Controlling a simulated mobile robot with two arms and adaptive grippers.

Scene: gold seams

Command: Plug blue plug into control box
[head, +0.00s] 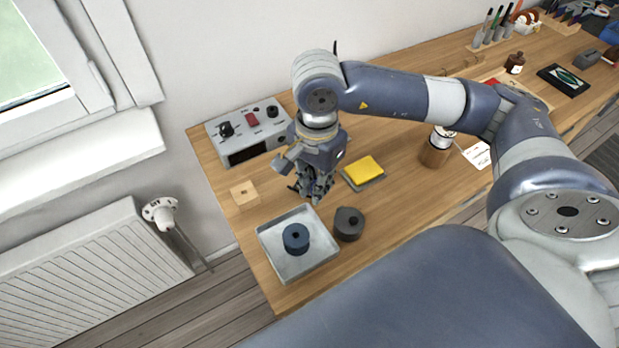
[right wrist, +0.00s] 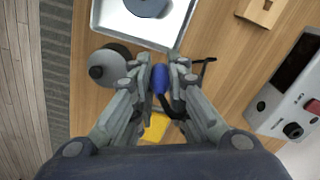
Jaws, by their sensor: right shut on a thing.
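The blue plug (right wrist: 160,78) is between the fingertips of my right gripper (right wrist: 159,77), which is shut on it. A black cable trails from the plug in the right wrist view. In the head view my right gripper (head: 312,190) hangs above the table, in front and to the right of the control box, and its fingers hide the plug. The grey control box (head: 262,138) has a red switch, black knobs and a dark panel. It also shows at the right of the right wrist view (right wrist: 268,107). The plug is apart from the box. My left gripper is not in view.
A metal tray (head: 326,262) holding a dark blue round piece (head: 296,238) stands at the table's near left. A dark grey round object (head: 348,224) is beside it. A wooden block (head: 244,194) and a yellow pad (head: 363,171) lie nearby. Bare wood separates them.

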